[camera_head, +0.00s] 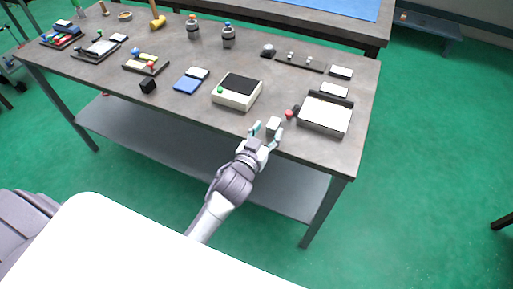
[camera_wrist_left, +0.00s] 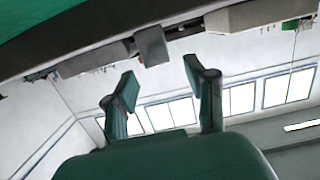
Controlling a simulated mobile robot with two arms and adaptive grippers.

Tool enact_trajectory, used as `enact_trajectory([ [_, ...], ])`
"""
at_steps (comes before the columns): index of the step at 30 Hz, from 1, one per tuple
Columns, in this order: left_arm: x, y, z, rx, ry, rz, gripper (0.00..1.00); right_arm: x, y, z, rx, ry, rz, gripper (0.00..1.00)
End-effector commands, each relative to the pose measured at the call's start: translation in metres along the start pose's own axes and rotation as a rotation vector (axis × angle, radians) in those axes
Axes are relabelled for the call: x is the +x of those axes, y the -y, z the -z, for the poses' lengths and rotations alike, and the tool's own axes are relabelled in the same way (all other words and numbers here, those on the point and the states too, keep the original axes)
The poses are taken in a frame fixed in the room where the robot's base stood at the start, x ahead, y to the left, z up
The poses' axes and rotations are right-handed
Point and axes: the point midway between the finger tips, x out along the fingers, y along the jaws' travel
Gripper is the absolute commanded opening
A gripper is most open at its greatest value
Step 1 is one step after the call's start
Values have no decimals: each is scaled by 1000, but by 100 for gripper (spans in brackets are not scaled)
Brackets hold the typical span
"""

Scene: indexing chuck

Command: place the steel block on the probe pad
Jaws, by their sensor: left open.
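A small light-grey block (camera_head: 273,124), which looks like the steel block, sits near the front edge of the table. In the left wrist view a grey block (camera_wrist_left: 152,46) shows at the table edge, beyond and between the fingertips. My left gripper (camera_head: 266,133) is open and empty at the front edge, its fingers pointing at the block. It also shows in the left wrist view (camera_wrist_left: 160,78). A cream box (camera_head: 231,100) with a dark square top (camera_head: 239,84) and a green button stands left of the block. I cannot tell which surface is the probe pad. My right gripper is not in view.
A black-framed tray (camera_head: 324,117) and red knobs (camera_head: 290,113) stand close to the right of the block. A blue pad (camera_head: 187,85) and a black cube (camera_head: 148,86) lie further left. Two bottles (camera_head: 228,38) stand at the back. Bare tabletop lies behind the cream box.

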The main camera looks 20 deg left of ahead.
Motion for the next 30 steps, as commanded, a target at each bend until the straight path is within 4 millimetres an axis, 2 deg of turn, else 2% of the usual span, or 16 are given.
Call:
enact_trajectory([
  [3,-30,0,-2,-2,4,0,56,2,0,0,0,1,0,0],
  [10,-71,0,-2,-1,2,0,56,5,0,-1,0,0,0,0],
  [15,-83,0,0,-1,1,0,56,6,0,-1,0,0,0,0],
  [23,-85,0,-1,0,2,0,56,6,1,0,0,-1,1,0],
  [26,-82,-2,-20,7,39,-6,56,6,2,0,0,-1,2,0],
  [29,-77,-6,-76,24,145,-22,56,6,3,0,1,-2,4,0],
  [30,-77,-7,-109,32,208,-31,56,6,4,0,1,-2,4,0],
])
